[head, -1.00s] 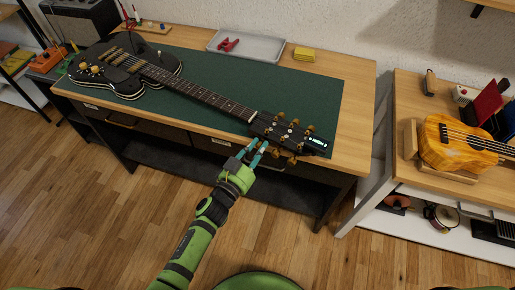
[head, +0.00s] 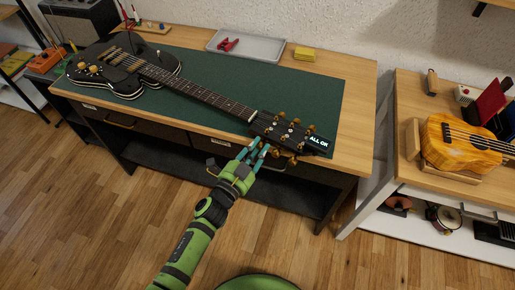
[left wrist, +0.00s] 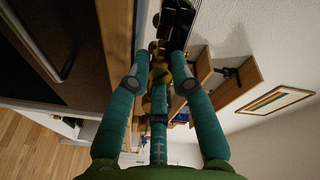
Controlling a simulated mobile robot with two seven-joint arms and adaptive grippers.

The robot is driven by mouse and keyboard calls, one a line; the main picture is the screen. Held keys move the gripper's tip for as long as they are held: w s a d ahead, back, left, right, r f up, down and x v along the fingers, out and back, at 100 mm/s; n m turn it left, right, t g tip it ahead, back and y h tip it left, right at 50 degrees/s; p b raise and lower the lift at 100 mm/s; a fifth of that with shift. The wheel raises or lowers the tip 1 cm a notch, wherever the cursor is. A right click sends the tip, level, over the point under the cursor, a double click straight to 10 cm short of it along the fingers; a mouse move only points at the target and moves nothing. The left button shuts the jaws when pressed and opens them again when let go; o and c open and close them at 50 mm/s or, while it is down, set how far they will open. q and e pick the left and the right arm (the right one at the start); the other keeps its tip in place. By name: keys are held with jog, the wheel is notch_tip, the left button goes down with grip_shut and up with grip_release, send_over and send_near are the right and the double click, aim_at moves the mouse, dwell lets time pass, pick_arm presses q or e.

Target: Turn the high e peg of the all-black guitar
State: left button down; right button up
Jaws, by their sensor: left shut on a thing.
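The all-black guitar (head: 120,70) lies on a green mat, body at the left and headstock (head: 285,131) at the right. Its headstock has brass-coloured tuning pegs along both edges. A small display (head: 318,141) at the headstock's end reads "ALL OK". My left gripper (head: 259,149) is at the headstock's near edge, shut on a tuning peg at the end nearest the neck. Its fingers hide much of that peg. In the left wrist view, brass pegs (left wrist: 158,88) show between the teal fingers. My right gripper is out of view.
The green mat (head: 290,90) covers much of the wooden bench. A grey tray (head: 262,47) with a red object and a yellow block (head: 304,54) stand at the back. A ukulele (head: 450,145) rests on another bench at the right.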

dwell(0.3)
pick_arm(q)
jog(key=c, duration=1.1)
grip_release()
jog(key=shift+s+a, duration=0.1)
jog(key=shift+s+a, duration=0.15)
jog(key=shift+s, duration=0.1)
jog(key=v, duration=1.1)
jog(key=shift+s+a, duration=0.1)
jog(key=shift+s, duration=0.05)
